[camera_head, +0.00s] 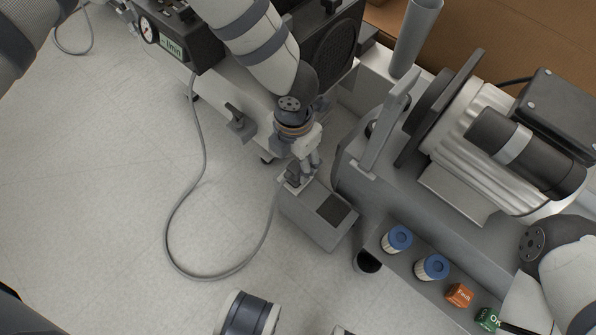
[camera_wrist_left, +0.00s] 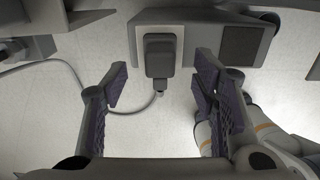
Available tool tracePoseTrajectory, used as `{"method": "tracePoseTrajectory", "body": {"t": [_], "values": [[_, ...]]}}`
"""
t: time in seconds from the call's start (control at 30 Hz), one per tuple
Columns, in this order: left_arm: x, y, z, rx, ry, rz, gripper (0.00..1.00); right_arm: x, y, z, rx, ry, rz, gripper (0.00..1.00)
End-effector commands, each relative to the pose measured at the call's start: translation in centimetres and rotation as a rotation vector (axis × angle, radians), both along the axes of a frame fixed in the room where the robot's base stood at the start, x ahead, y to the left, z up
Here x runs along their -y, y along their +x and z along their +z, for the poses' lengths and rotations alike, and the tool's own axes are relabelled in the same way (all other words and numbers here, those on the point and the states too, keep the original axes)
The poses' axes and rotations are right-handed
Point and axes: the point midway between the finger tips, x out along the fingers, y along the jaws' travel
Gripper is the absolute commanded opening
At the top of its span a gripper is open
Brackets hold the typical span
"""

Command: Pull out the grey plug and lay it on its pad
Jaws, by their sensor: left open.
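In the head view the plug (camera_head: 293,180) is partly covered by my left gripper (camera_head: 301,168). Its grey cable (camera_head: 205,150) loops over the floor to the gauge unit. The dark square pad (camera_head: 332,209) lies on the box's top beside the plug; it also shows in the wrist view (camera_wrist_left: 238,45). My left gripper (camera_wrist_left: 161,85) is open, its fingers on either side of the plug and apart from it.
A grey compressor tank (camera_head: 450,215) with a motor stands right of the box. Blue-topped filters (camera_head: 431,267), an orange block (camera_head: 459,294) and a green block (camera_head: 487,318) stand on a ledge. The gauge unit (camera_head: 175,35) is at upper left. Pale floor lies open at left.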

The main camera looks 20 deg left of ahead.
Motion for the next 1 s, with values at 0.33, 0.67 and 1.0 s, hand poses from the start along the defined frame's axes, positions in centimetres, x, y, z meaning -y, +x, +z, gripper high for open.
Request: {"method": "tracePoseTrajectory", "body": {"t": [0.33, 0.67, 1.0], "values": [[0.0, 0.0, -4.8, -0.003, 0.001, 0.001, 0.53, 0.0, -0.9, -1.8, -0.041, 0.003, 0.003, 0.40], [0.0, 0.0, -5.4, 0.000, -0.001, 0.001, 0.53, 0.0, -1.0, -1.9, -0.048, 0.003, 0.005, 0.40], [0.0, 0.0, -5.4, -0.001, -0.001, 0.001, 0.53, 0.0, -1.0, -1.9, -0.047, 0.003, 0.005, 0.40]]}}
